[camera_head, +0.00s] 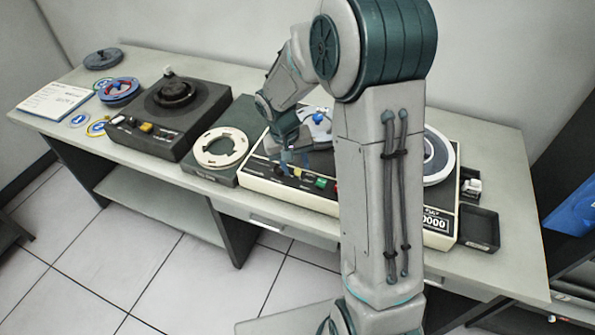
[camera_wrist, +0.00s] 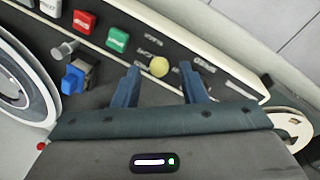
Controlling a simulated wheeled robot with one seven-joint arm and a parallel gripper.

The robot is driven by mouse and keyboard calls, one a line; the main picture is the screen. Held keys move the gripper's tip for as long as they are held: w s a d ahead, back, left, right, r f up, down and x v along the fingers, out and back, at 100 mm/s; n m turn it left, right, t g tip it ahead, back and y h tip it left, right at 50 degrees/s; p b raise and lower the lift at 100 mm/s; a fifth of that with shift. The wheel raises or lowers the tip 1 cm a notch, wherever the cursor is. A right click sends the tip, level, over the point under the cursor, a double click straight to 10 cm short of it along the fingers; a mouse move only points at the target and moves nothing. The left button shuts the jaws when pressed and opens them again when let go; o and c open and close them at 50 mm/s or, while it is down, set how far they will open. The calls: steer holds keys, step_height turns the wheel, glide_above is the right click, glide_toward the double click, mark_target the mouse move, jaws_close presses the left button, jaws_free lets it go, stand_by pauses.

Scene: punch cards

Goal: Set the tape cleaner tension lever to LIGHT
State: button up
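The tape cleaner (camera_head: 262,187) is a cream-edged machine with a dark top and reels, partly hidden behind my arm in the head view. A small round yellow knob (camera_wrist: 158,67), apparently the tension lever's tip, stands on its front panel in the wrist view. Small white lettering surrounds it, too blurred and turned to read. My gripper (camera_wrist: 160,82) is open, one blue finger on each side of the knob, with gaps on both sides. The knob appears just past the fingertips. In the head view my gripper (camera_head: 294,160) is low over the panel.
On the same panel are a green button (camera_wrist: 118,40), a red button (camera_wrist: 84,22), a metal post (camera_wrist: 65,49) and a blue block (camera_wrist: 76,76). A cream ring (camera_head: 221,148) on a dark unit and a black machine (camera_head: 173,117) stand left. A black tray (camera_head: 480,230) lies right.

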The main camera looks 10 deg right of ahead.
mark_target(299, 170)
steer(key=shift+d+f, duration=0.2)
steer(key=shift+f, duration=0.8)
steer(key=shift+d+f, duration=0.2)
steer(key=shift+f, duration=0.75)
jaws_close()
steer(key=p, duration=0.3)
steer(key=shift+w+d+r+g+y, duration=0.15)
steer(key=shift+r+g+y, duration=0.25)
steer(key=shift+w+d+g+y+p, duration=0.25)
steer(key=shift+g+y+p, duration=0.15)
steer(key=shift+g+p, duration=0.4)
steer(key=shift+w+f+g+y+p, duration=0.2)
steer(key=shift+w+g+y+p, duration=0.05)
steer(key=shift+g+y+p, duration=0.25)
jaws_free()
